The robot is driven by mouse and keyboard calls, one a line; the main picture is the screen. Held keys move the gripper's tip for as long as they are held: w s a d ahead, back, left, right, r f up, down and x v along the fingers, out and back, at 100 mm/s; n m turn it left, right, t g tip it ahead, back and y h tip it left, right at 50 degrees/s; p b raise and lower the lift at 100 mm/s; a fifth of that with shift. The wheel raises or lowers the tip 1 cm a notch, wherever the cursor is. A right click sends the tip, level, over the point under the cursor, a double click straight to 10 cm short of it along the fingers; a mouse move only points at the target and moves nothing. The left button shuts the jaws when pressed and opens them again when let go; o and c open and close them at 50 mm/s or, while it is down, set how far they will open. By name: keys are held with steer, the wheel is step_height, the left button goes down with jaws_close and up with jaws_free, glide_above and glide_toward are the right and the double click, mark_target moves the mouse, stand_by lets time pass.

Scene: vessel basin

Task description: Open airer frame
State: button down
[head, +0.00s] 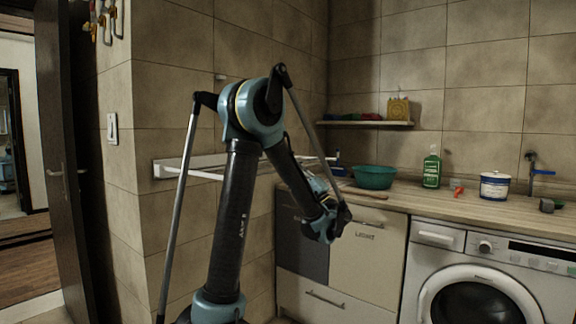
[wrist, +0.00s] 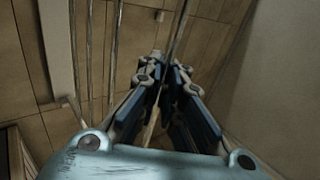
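The airer frame (head: 185,166) is a white rack mounted on the tiled wall, left of centre in the head view. Its thin rods run right behind my arm toward the counter. In the wrist view its pale wall bar (wrist: 58,45) is at upper left, with thin rods (wrist: 90,50) beside it. My gripper (head: 338,218) is low and right of the rack, in front of the cabinet. In the wrist view the fingers of my gripper (wrist: 165,78) are close together. A thin dark rod passes at their tips; whether they grip it is unclear.
The wooden counter (head: 470,211) holds a teal basin (head: 374,178), a green bottle (head: 431,168) and a white tub (head: 494,186). A cabinet (head: 366,262) and washing machine (head: 475,285) stand below. A shelf (head: 365,124) is above. A dark door (head: 62,150) stands at left.

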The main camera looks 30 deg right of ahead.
steer(key=shift+s, duration=0.1)
stand_by(0.3)
steer(key=c, duration=1.8)
jaws_free()
steer(key=v, duration=1.2)
steer(key=shift+f, duration=0.1)
